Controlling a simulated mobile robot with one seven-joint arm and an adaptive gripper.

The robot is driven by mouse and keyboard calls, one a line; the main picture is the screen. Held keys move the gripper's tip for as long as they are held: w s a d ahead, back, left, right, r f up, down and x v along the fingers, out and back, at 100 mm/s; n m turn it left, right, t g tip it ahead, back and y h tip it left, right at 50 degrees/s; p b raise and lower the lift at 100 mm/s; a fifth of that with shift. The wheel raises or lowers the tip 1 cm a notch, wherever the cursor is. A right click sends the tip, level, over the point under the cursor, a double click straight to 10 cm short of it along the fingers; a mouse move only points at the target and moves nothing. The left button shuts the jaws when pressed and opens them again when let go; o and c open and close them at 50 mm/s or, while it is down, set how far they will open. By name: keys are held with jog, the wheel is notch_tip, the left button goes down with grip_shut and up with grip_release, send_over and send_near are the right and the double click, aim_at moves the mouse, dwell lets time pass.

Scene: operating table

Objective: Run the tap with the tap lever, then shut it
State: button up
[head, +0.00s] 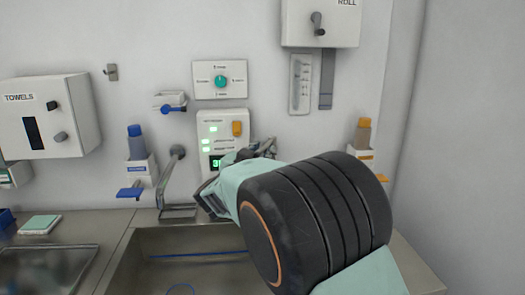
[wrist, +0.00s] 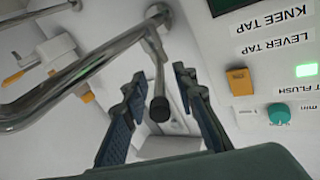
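The tap is a chrome pipe (head: 170,170) above the sink's left part in the head view; in the wrist view its thick pipe (wrist: 85,65) crosses the upper left. The tap lever (wrist: 159,106), a thin metal rod with a black end knob, shows in the wrist view between the two fingers of my gripper (wrist: 158,76). The fingers are apart, one on each side of the lever, with visible gaps. In the head view my gripper (head: 258,149) is partly hidden behind my wrist, in front of the control panel. I cannot make out the lever there. No water is visible.
A control panel (head: 209,125) with green lights and an orange switch (wrist: 239,82) is close beside my gripper. The steel sink (head: 150,262) lies below. Bottle dispensers (head: 138,172) hang left and right (head: 362,156). A towel box (head: 75,120) is far left.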

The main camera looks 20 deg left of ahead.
grip_shut()
dwell(0.3)
